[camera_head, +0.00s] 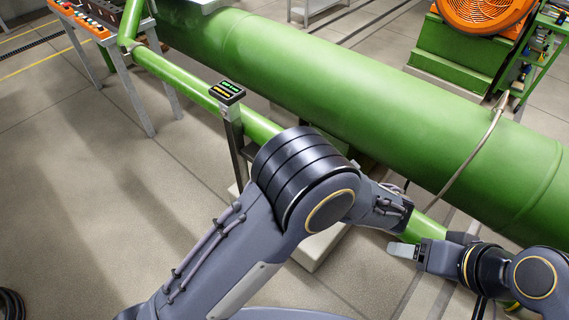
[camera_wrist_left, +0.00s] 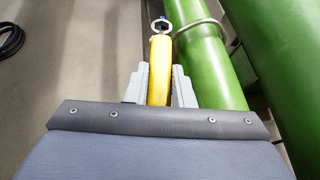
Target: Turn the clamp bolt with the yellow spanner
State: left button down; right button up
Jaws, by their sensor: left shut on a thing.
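The yellow spanner (camera_wrist_left: 160,75) is upright in the left wrist view, between the two grey fingers of my left gripper (camera_wrist_left: 160,88), which is shut on its handle. A grey metal band (camera_wrist_left: 200,25), perhaps the clamp, curves over the green pipe (camera_wrist_left: 207,70) beside the ring end. In the head view my left arm hides the spanner and clamp. My right gripper (camera_head: 405,251) is at the lower right; its finger opening is unclear.
A large green cylinder (camera_head: 330,90) runs diagonally behind the thin green pipe (camera_head: 178,78). A bench with orange trays (camera_head: 85,20) is at upper left. The floor at left is mostly clear.

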pick_arm(q)
jog(key=shift+r, duration=0.1)
jog(key=shift+r+p, duration=1.1)
jog(key=shift+r, duration=0.35)
